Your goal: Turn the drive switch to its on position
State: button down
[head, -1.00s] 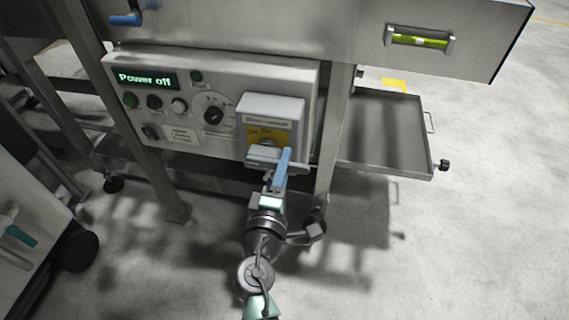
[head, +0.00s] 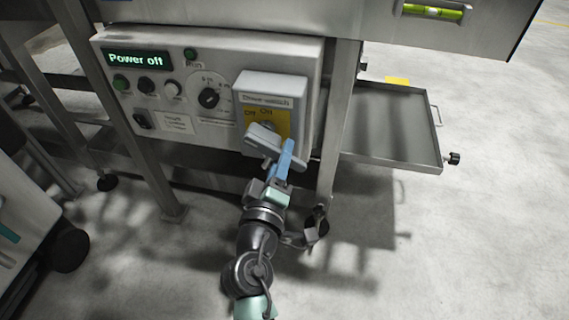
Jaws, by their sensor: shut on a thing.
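The drive switch (head: 268,126) is on a light grey housing (head: 271,84) at the right end of the control panel. A yellow plate (head: 283,122) behind it carries an off and an on mark. My gripper (head: 267,141) is at the front of the switch, shut on its knob. The display (head: 137,59) reads "Power off" in green.
The panel (head: 190,135) also carries a round dial (head: 208,98), several buttons and a black rocker switch (head: 144,121). A metal leg (head: 337,120) stands just right of the housing. A shallow tray (head: 390,120) juts out farther right. Floor in front is open.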

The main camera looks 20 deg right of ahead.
aim_at(266, 165)
jog(key=f+m+b, duration=0.1)
jog(key=m+b, duration=0.1)
jog(key=b, duration=0.1)
jog(key=shift+w+a+f+m, duration=0.2)
jog(key=shift+a+f+m, duration=0.15)
jog(key=shift+f+m, duration=0.05)
jog(key=m+b, duration=0.2)
jog(key=w+a+m+b, duration=0.1)
jog(key=m+b, duration=0.1)
jog(key=b, duration=0.1)
jog(key=a+f+m+b, duration=0.1)
jog(key=m+b, duration=0.2)
jog(key=shift+w, duration=0.15)
jog(key=shift+w+a+m+b, duration=0.15)
jog(key=shift+a+m+b, duration=0.1)
jog(key=shift+m+b, duration=0.4)
jog(key=shift+w+a+m+b, duration=0.15)
jog(key=shift+a+m+b, duration=0.05)
jog(key=shift+m+b, duration=0.45)
jog(key=shift+r, duration=0.15)
jog(key=c, duration=0.6)
grip_release()
jog(key=shift+c, duration=0.2)
